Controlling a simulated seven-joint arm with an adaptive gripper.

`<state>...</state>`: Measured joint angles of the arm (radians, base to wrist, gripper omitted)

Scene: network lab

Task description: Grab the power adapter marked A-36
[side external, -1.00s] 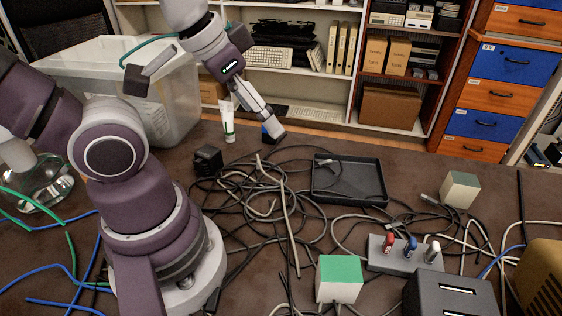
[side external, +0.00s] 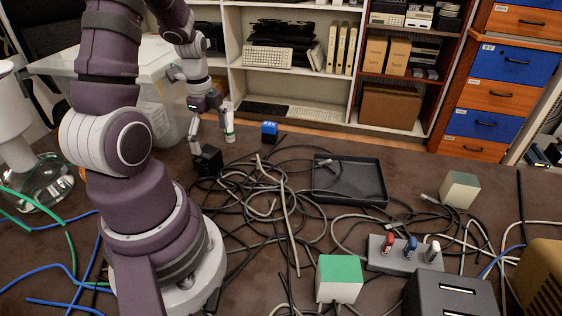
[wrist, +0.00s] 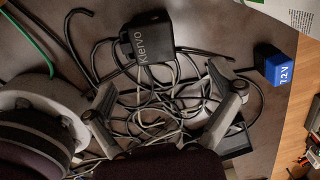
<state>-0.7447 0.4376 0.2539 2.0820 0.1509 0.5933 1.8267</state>
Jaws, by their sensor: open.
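A black power adapter (side external: 207,160) stands on the table left of the cable tangle. It also shows at the top middle of the wrist view (wrist: 147,42), with "Kiervo" in pale letters on one face. No A-36 mark is readable on it. My gripper (side external: 212,134) is open and empty, above and just behind the adapter in the side view. In the wrist view the adapter lies beyond my spread fingers (wrist: 166,85), with a clear gap to both. A blue and black block (side external: 269,132) marked "7.2 V" (wrist: 282,73) stands further right.
Tangled black and grey cables (side external: 270,195) cover the middle of the table. A black tray (side external: 348,190) lies right of them. A translucent bin (side external: 165,105) stands behind my arm.

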